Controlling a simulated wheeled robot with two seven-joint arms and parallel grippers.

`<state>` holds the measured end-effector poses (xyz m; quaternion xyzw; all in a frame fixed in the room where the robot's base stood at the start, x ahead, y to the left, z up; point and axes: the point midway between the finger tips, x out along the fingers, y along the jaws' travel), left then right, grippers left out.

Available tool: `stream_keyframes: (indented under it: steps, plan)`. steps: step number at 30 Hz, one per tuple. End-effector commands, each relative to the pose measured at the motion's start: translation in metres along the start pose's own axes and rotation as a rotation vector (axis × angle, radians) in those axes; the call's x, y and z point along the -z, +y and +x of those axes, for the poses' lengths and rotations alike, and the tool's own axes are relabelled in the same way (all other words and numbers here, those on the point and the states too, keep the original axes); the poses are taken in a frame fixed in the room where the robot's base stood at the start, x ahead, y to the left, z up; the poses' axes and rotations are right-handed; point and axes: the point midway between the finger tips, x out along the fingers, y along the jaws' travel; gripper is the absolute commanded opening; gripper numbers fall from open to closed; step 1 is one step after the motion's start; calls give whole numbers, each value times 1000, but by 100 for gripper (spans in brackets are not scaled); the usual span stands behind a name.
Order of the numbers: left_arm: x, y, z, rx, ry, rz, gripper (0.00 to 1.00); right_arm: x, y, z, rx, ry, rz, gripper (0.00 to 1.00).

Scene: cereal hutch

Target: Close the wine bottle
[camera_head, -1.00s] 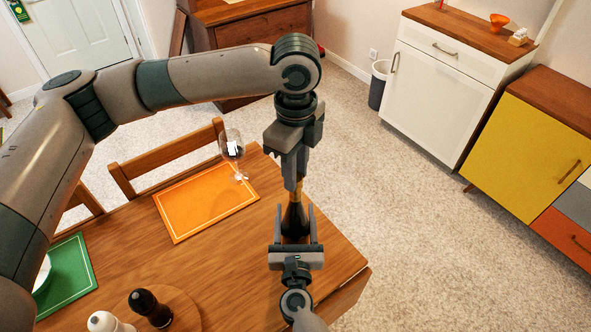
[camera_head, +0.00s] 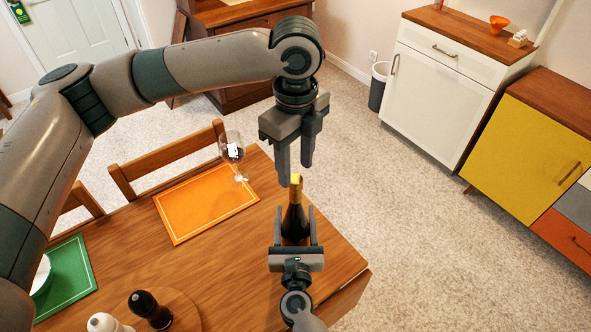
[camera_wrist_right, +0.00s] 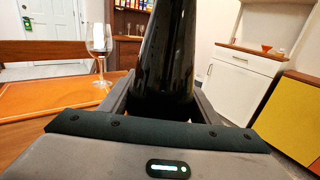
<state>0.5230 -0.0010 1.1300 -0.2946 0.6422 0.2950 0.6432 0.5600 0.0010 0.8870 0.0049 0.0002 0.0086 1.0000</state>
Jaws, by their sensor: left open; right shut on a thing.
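The dark wine bottle (camera_head: 295,220) stands upright near the right end of the wooden table, with a yellow-gold top (camera_head: 295,181) on its neck. I cannot tell whether that top is a separate stopper. My right gripper (camera_head: 295,225) is shut on the bottle's body from the near side. In the right wrist view the dark bottle (camera_wrist_right: 166,60) rises between the fingers, its top out of frame.
A wine glass (camera_head: 232,148) stands by the orange placemat (camera_head: 205,203). A green placemat (camera_head: 70,275) with a white bowl, and dark (camera_head: 150,308) and white (camera_head: 105,323) shakers, are at the left. The table (camera_head: 225,255) is clear between placemat and bottle.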

Motion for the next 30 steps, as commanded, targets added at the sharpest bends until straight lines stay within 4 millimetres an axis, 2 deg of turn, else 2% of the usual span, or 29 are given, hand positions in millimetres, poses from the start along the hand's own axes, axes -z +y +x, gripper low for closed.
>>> stream_keyframes:
  steps: [6, 20, 26, 30]
  plan:
    - [0, 0, -16, -1, 0, 0, 43, 1, 0, 0, 0, 1, 1, 0]
    - [0, 0, -18, -1, 0, -27, 41, 1, 0, 0, 0, 1, 1, 0]
    - [0, 0, -23, -1, -1, -159, 41, 1, 0, 0, 0, 1, 1, 0]
    - [-1, 0, -30, 1, -2, -320, 41, 1, 0, 0, 0, 1, 1, 0]
